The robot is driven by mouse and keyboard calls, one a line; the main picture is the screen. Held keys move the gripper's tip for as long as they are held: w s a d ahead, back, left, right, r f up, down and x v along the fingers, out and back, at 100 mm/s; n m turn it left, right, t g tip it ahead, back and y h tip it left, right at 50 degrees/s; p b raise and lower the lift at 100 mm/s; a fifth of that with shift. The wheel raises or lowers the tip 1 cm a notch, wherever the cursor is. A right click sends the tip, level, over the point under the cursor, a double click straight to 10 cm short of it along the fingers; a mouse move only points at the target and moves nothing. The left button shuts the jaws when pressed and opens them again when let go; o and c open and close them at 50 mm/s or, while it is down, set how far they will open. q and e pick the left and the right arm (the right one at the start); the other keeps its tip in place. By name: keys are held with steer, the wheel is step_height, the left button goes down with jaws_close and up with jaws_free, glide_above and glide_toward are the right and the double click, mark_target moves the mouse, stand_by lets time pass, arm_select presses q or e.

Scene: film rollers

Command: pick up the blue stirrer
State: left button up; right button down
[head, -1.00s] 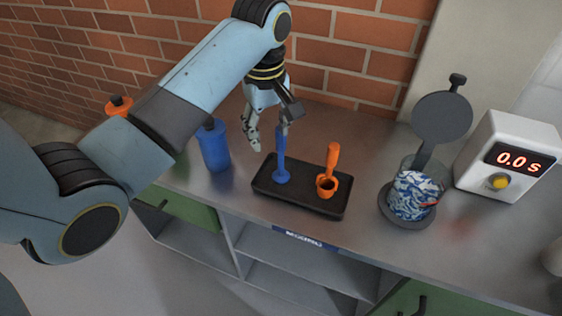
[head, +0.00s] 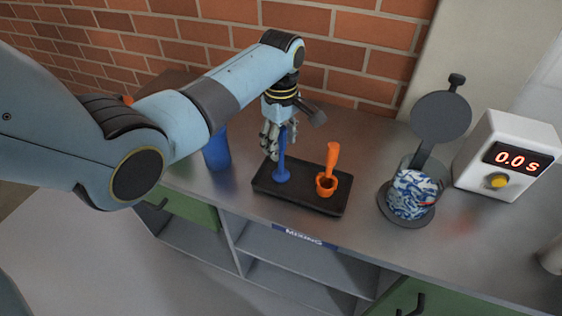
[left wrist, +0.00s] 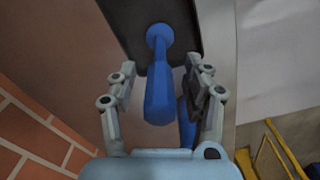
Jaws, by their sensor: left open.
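The blue stirrer (head: 282,165) stands upright on the left part of a black tray (head: 327,207) on the steel counter. My left gripper (head: 270,146) is at the stirrer's upper part, over the tray's back left edge. In the left wrist view the stirrer (left wrist: 158,85) runs between the two open fingers (left wrist: 157,88), with a gap on each side. Its handle end points toward the palm and its round foot rests on the tray. An orange scoop (head: 328,176) stands on the right part of the tray. My right gripper does not show.
A blue bottle (head: 217,150) stands left of the tray, partly behind my arm. The brick wall (head: 350,60) is behind.

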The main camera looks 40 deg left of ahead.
arm_select(q)
steer(key=shift+f, duration=0.4)
jaws_close()
steer(key=shift+r, duration=0.1)
